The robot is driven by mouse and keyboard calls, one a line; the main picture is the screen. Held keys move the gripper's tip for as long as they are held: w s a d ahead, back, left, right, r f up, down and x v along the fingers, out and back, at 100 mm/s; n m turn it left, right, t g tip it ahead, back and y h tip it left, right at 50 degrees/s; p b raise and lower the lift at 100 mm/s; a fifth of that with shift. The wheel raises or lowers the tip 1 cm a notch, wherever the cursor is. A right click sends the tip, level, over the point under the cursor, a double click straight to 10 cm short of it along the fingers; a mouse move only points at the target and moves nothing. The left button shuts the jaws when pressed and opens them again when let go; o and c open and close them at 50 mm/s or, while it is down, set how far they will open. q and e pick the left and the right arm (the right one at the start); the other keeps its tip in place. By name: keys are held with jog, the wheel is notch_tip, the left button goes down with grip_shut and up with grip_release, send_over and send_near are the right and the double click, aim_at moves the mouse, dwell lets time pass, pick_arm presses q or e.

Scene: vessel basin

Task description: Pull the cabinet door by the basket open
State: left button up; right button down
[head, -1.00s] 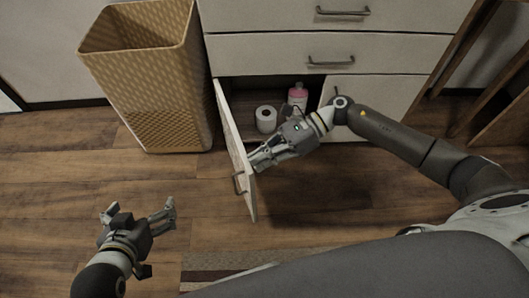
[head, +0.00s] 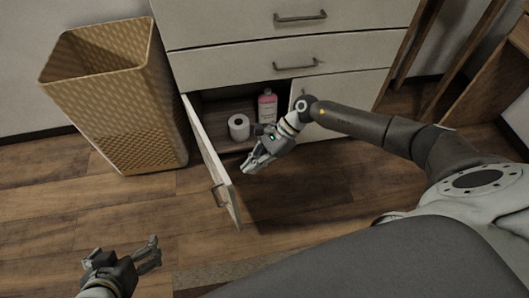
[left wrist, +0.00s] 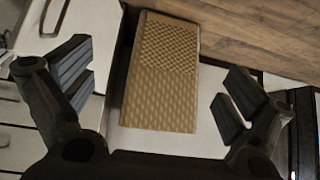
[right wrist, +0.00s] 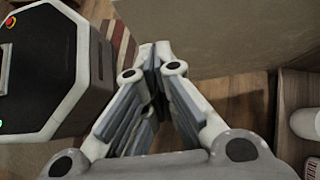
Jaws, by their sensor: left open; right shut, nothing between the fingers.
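The cabinet door (head: 208,158) beside the basket stands swung well out from the cabinet, with its grey handle (head: 219,195) on the outer face. The basket (head: 118,98) is tan and woven, left of the door, and also shows in the left wrist view (left wrist: 161,75). My right gripper (head: 250,168) is shut and empty, in front of the cabinet opening on the inner side of the door, apart from it. The door's inner face (right wrist: 200,35) seems to fill the top of the right wrist view. My left gripper (head: 152,254) is open and empty above the floor, lower left.
Inside the cabinet are a toilet roll (head: 239,126) and a pink bottle (head: 267,106). Drawers (head: 290,65) with handles sit above, and a second, closed door (head: 340,95) is on the right. Bare wooden floor (head: 120,210) lies in front of the basket.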

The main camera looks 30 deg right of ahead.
aim_at(227, 177)
pick_arm(q)
jog(key=shift+s+a+f, duration=0.1)
jog(key=shift+s+f, duration=0.05)
jog(key=shift+s, duration=0.1)
pick_arm(e)
jog(key=shift+a+r, duration=0.1)
jog(key=shift+a, duration=1.85)
jog(key=shift+s, duration=0.1)
